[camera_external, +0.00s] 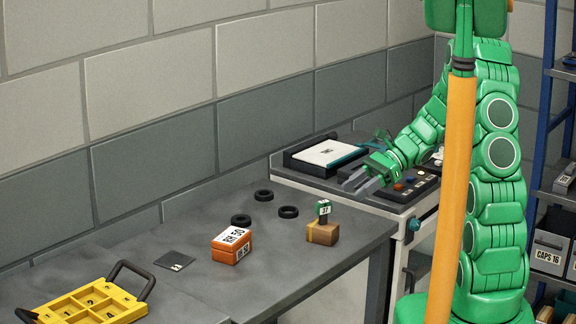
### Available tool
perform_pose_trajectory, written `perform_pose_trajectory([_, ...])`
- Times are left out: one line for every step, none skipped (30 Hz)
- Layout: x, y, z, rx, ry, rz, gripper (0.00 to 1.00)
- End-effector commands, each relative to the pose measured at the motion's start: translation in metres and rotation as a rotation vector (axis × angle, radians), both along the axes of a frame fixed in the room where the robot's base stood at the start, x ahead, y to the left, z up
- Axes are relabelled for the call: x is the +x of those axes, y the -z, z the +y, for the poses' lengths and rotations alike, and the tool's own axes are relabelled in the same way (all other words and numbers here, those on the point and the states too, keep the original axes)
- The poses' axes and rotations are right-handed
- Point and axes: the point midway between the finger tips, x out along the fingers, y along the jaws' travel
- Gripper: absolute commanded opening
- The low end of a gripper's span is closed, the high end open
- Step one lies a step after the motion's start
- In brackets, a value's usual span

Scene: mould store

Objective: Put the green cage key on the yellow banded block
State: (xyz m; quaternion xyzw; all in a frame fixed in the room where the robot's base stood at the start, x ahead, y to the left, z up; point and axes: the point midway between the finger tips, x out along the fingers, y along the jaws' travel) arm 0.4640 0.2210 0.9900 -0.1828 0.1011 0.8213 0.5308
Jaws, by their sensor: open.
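The green cage key (323,207), with a white label on its head and a dark lower part, stands upright at the yellow banded block (323,235). The key appears to rest on the block's top, and its lower end meets the block there. The block is tan with a yellow band at its left side and sits on the dark grey table near its right edge. My gripper (360,183) is open and empty, above and to the right of the key, apart from it.
An orange labelled box (232,246) stands left of the block. Several black rings (288,212) lie behind. A dark flat plate (175,260) and yellow compartment tray (88,305) are at left. A machine with a control panel (412,186) adjoins the table at right.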

Motion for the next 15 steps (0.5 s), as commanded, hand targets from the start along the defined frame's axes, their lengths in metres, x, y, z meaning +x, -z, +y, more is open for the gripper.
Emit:
perform_pose_trajectory([-0.006, -0.006, -0.002, -0.008, -0.021, -0.027, 0.47])
perform_pose_trajectory([-0.011, -0.009, -0.004, -0.015, -0.037, -0.042, 0.47])
perform_pose_trajectory([-0.018, -0.013, -0.007, -0.024, -0.060, -0.065, 0.47])
perform_pose_trajectory([-0.023, -0.016, -0.009, -0.032, -0.078, -0.084, 0.47])
perform_pose_trajectory([-0.029, -0.019, -0.012, -0.039, -0.097, -0.104, 0.47])
perform_pose_trajectory([-0.036, -0.024, -0.015, -0.051, -0.122, -0.131, 0.47])
perform_pose_trajectory([-0.041, -0.026, -0.018, -0.059, -0.140, -0.150, 0.47])
perform_pose_trajectory([-0.046, -0.029, -0.021, -0.066, -0.159, -0.169, 0.47])
perform_pose_trajectory([-0.053, -0.032, -0.025, -0.078, -0.183, -0.193, 0.47])
perform_pose_trajectory([-0.058, -0.035, -0.027, -0.087, -0.202, -0.213, 0.47])
perform_pose_trajectory([-0.063, -0.038, -0.031, -0.096, -0.221, -0.233, 0.47])
perform_pose_trajectory([-0.069, -0.041, -0.035, -0.107, -0.245, -0.255, 0.47])
perform_pose_trajectory([-0.074, -0.042, -0.038, -0.117, -0.263, -0.272, 0.47])
perform_pose_trajectory([-0.080, -0.045, -0.041, -0.124, -0.281, -0.290, 0.47])
perform_pose_trajectory([-0.086, -0.048, -0.046, -0.138, -0.306, -0.314, 0.47])
